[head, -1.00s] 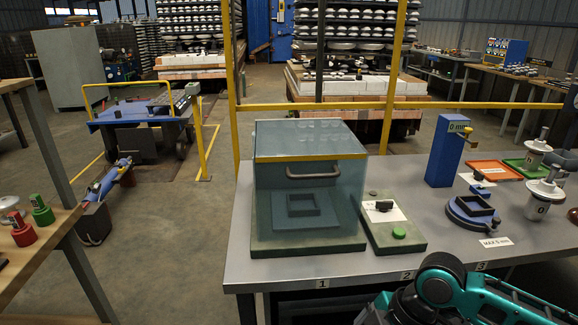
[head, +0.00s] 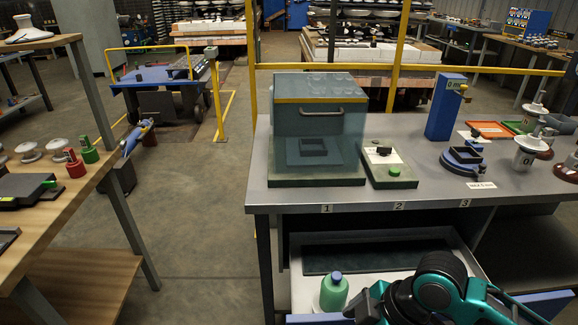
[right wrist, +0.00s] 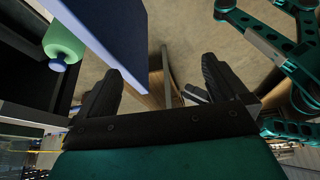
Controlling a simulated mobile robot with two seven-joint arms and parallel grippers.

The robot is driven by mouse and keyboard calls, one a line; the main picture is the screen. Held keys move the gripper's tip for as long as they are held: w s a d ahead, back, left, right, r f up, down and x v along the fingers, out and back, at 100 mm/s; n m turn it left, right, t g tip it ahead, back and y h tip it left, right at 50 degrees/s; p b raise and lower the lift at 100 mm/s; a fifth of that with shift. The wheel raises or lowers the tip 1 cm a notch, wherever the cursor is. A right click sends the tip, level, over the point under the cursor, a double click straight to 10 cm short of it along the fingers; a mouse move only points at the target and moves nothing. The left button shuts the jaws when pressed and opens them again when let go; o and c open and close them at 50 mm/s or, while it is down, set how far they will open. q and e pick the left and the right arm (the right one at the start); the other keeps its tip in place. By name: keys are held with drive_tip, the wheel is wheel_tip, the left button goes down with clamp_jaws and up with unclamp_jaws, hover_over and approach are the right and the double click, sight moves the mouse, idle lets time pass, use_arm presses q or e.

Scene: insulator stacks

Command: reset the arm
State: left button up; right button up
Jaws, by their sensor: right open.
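My right arm (head: 435,290) comes in at the bottom right of the head view, in front of the open drawer. My right gripper (right wrist: 160,75) shows in the right wrist view with its two black fingers wide apart and nothing between them. A blue panel, apparently the drawer front (right wrist: 105,40), is close to its left finger. The green bottle (right wrist: 62,42) is beyond that panel. My left gripper is not recognisable in either view.
The drawer (head: 300,283) stands open under the grey table (head: 430,195) and holds the green bottle (head: 334,291). A glass-sided box (head: 320,125) and a blue post (head: 444,107) stand on top.

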drive_tip(key=s+d+f+m+t+h, duration=0.1)
drive_tip(key=s+d+m+t+h, duration=0.3)
drive_tip(key=s+d+m, duration=0.9)
use_arm(q)
drive_tip(key=shift+a+r+p, duration=0.25)
drive_tip(key=shift+r+p, duration=0.85)
drive_tip(key=shift+p, duration=0.15)
use_arm(e)
drive_tip(key=w+a+f+m+t+y, duration=0.1)
drive_tip(key=w+a+f+t, duration=0.5)
drive_tip(key=w, duration=0.3)
drive_tip(key=shift+a+f, duration=0.3)
drive_tip(key=shift+f, duration=0.1)
